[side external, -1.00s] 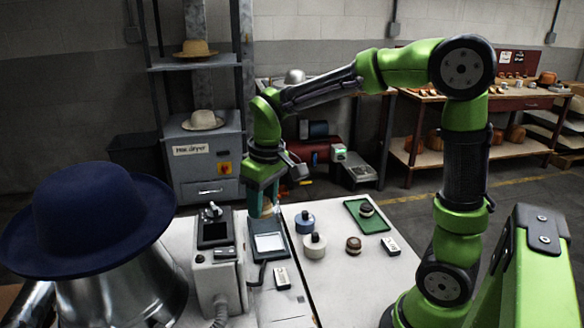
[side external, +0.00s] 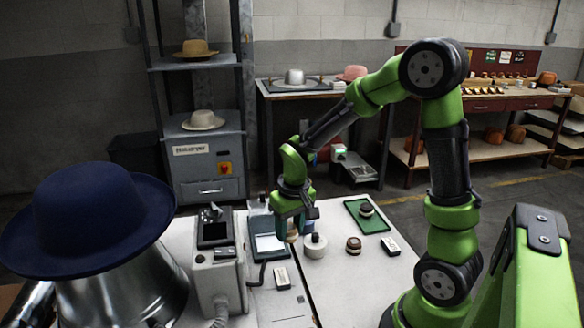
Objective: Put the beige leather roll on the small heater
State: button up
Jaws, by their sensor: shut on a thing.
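My gripper (side external: 290,224) points down over the white table, just right of the flat plate device. It is shut on a small beige-brown piece, which looks like the beige leather roll (side external: 292,234); the fingers hide most of it. I cannot tell whether the roll touches the table. The flat device with a dark frame and a pale plate (side external: 268,243), with a cable at its front, looks like the small heater. The plate looks bare. A white roll with a dark top (side external: 315,245) stands close to the right of my gripper.
A brown roll (side external: 354,245) and a small labelled block (side external: 390,246) lie to the right. A green tray (side external: 377,224) holds a dark-topped roll (side external: 366,209). A tall grey machine (side external: 215,265) and a blue hat (side external: 85,220) on a metal form stand left.

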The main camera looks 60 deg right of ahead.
jog(key=w, duration=0.2)
jog(key=w+d, duration=0.1)
jog(key=w, duration=0.3)
jog(key=shift+w+d+f, duration=0.15)
jog(key=shift+w+f, duration=0.2)
jog(key=shift+w, duration=0.05)
jog(key=shift+w+f, duration=0.2)
jog(key=shift+f, duration=1.55)
jog(key=shift+f, duration=0.25)
jog(key=shift+f, duration=0.35)
jog(key=o, duration=1)
jog(key=shift+o, duration=0.2)
